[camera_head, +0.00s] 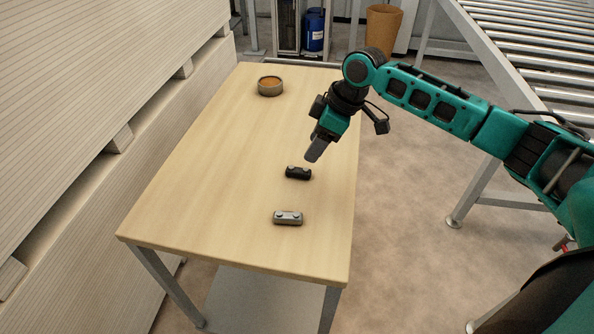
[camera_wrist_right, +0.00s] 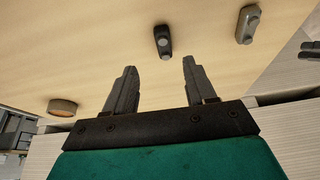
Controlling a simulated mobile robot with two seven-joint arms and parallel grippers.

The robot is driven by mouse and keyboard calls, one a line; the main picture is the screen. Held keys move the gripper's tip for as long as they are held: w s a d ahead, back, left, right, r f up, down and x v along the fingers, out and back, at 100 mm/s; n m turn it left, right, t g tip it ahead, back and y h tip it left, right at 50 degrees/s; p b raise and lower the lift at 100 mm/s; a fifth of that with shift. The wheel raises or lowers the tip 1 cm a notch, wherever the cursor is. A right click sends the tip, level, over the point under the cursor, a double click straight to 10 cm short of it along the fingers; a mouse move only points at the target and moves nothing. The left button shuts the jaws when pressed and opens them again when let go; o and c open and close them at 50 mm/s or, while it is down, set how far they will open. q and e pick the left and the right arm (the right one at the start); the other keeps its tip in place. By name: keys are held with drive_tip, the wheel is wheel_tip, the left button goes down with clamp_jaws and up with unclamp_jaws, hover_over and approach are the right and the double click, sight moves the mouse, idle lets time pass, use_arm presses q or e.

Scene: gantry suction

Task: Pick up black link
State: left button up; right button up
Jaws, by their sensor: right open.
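The black link (camera_head: 298,173) lies on the wooden table in the head view, near the table's right side. In the right wrist view the black link (camera_wrist_right: 162,41) shows ahead of the fingertips, between their lines. My right gripper (camera_head: 315,150) is above the table, just beyond the link, with its fingers pointing down. In the right wrist view my right gripper (camera_wrist_right: 160,64) has its two fingers apart with nothing between them. My left gripper is in neither view.
A grey link (camera_head: 288,217) lies nearer the table's front edge. Stacked panels (camera_head: 80,130) run along the left, and a roller conveyor (camera_head: 530,45) stands at the right. The table's left half is clear.

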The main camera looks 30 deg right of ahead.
sight(299, 170)
drive_tip(key=x, duration=0.2)
drive_tip(key=shift+w+a+f, duration=0.1)
drive_tip(key=shift+f, duration=0.25)
drive_tip(key=x, duration=0.5)
drive_tip(key=shift+a+b, duration=0.35)
clamp_jaws()
